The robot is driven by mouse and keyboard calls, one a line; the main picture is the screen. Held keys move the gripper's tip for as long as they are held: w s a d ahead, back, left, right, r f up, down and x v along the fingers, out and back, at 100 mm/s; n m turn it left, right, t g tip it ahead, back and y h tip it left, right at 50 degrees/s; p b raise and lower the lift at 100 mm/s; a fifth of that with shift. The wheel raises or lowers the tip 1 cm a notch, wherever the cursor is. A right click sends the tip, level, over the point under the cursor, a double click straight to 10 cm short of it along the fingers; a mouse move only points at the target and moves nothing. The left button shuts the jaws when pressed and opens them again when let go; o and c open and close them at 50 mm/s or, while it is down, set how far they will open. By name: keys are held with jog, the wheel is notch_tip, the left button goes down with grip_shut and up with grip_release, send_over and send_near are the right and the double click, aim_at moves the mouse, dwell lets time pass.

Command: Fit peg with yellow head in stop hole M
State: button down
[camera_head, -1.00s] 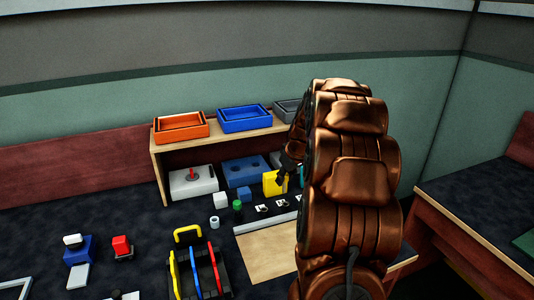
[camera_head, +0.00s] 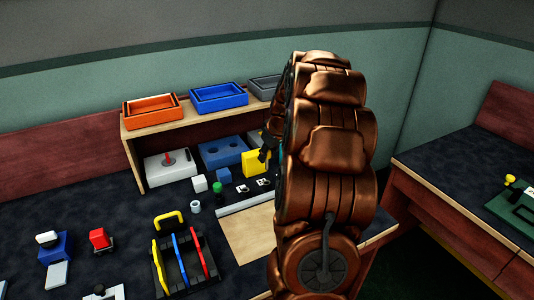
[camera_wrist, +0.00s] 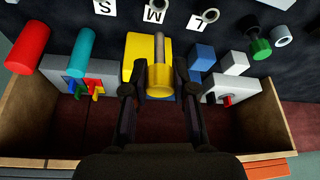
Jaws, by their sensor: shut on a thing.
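My gripper (camera_wrist: 160,88) is shut on the yellow head of a peg (camera_wrist: 160,80) in the wrist view. The peg's grey shaft points up the picture, away from the gripper. A yellow block (camera_wrist: 133,48) lies behind the peg; it also shows in the head view (camera_head: 252,166). A card marked M (camera_wrist: 155,10) lies beyond the shaft tip, between cards marked S (camera_wrist: 104,7) and L (camera_wrist: 205,18). I cannot make out the stop hole M. In the head view my arm hides most of the gripper and the peg.
A wooden shelf (camera_head: 131,128) bears an orange tray (camera_head: 150,109) and a blue tray (camera_head: 218,97). Red (camera_wrist: 28,47) and cyan (camera_wrist: 80,48) cylinders stand left in the wrist view. A green board (camera_head: 515,205) with a yellow-topped item (camera_head: 510,178) lies on the right-hand table.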

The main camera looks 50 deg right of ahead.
aim_at(267, 165)
jog(key=shift+f+b, duration=1.05)
jog(key=shift+f, duration=1.3)
jog(key=shift+b, duration=0.7)
jog(key=shift+f+b, duration=0.95)
jog(key=shift+f, duration=0.75)
dwell(0.4)
jog(key=c, duration=0.8)
grip_release()
jog(key=shift+c, duration=0.2)
jog(key=v, duration=1.2)
